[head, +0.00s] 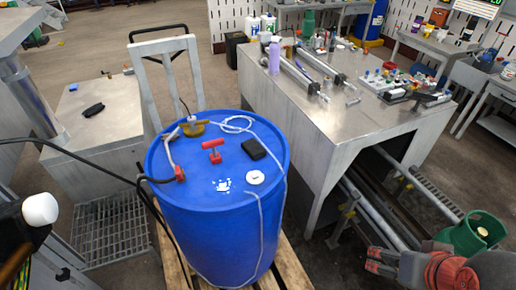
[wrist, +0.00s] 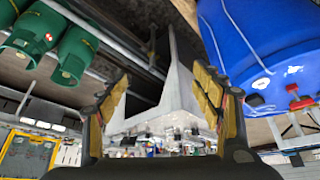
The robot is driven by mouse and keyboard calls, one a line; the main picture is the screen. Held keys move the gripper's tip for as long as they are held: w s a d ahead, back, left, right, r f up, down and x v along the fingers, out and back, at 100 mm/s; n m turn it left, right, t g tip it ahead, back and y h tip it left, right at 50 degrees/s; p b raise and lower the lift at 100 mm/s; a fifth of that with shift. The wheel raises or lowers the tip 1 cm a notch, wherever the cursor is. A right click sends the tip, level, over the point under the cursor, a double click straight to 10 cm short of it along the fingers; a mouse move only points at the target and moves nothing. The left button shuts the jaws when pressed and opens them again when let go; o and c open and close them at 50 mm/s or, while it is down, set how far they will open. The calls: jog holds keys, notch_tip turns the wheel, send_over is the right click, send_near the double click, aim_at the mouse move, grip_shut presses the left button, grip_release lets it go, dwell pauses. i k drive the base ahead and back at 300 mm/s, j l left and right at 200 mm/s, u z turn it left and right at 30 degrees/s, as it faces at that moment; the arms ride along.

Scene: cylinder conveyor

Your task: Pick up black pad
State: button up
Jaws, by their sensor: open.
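A small flat black pad (head: 254,149) lies on top of the blue drum (head: 218,245), right of a red T-shaped fitting (head: 212,152) and behind a white cap (head: 255,177). Another small black item (head: 94,110) lies on the metal table at the left. My gripper (wrist: 162,84) shows in the wrist view with its two yellow-and-black fingers spread apart and nothing between them. The drum (wrist: 238,40) is at the upper right of that view, apart from the fingers. I cannot make out the pad there.
A hose and a pale cord run across the drum top. A metal workbench (head: 310,112) with a purple bottle (head: 274,55) and small parts stands behind right. A green cylinder (head: 466,238) is at lower right; several green cylinders (wrist: 72,55) show in the wrist view.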

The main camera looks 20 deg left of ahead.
aim_at(254, 149)
jog(key=i+l+u, duration=0.15)
jog(key=u, duration=0.25)
jog(key=l+u, duration=0.4)
jog(key=i, duration=0.05)
